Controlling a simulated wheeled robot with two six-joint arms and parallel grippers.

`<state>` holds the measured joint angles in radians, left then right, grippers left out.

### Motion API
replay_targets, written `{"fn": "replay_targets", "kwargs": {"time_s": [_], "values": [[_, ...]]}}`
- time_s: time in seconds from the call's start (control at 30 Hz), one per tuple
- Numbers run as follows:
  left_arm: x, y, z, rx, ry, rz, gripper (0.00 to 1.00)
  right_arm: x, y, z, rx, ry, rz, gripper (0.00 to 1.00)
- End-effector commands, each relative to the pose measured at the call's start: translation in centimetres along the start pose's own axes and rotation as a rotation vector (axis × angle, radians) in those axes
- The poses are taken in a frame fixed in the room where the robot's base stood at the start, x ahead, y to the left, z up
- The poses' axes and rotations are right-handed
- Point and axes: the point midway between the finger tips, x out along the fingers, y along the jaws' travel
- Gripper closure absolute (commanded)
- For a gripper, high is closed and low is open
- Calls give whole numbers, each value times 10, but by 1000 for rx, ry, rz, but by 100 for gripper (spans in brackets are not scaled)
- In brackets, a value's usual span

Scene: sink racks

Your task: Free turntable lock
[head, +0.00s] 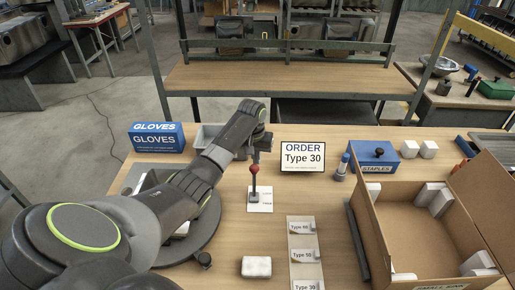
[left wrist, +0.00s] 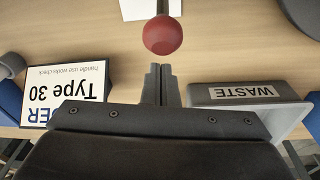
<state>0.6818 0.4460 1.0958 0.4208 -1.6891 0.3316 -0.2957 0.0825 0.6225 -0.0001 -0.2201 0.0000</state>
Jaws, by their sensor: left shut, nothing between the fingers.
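A lever with a red ball knob (head: 254,169) and a dark stem stands on a white label plate (head: 262,207) on the workbench. The plate's small print is too small to read. My left gripper (head: 256,156) is shut and empty, with its fingertips just by the knob. In the left wrist view the shut fingers (left wrist: 160,68) point at the red knob (left wrist: 162,35), with a small gap showing between them. The dark round turntable (head: 208,235) lies at the left, largely hidden by my left arm. My right gripper does not show.
An order sign (head: 303,157) reads Type 30. A blue gloves box (head: 157,138) and a grey waste bin (left wrist: 235,93) stand at the back. A label strip (head: 304,246) and white block (head: 256,267) lie in front. An open cardboard box (head: 430,215) fills the right.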

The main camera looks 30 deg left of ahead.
Motion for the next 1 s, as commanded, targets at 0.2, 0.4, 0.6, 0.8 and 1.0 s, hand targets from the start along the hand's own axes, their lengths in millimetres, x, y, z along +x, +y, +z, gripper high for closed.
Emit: {"fn": "replay_targets", "kwargs": {"time_s": [0.2, 0.4, 0.6, 0.8, 1.0], "values": [[-5, 0, 12, 0, 0, 0, 100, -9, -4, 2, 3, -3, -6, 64], [-5, 0, 15, 0, -1, 0, 100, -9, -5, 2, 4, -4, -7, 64], [-5, 0, 15, 0, -1, 0, 100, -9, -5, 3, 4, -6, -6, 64], [-8, 2, 15, 2, 15, -3, 100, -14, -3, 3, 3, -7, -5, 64], [-9, 4, 13, 4, 53, -10, 100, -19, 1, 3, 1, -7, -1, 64]]}}
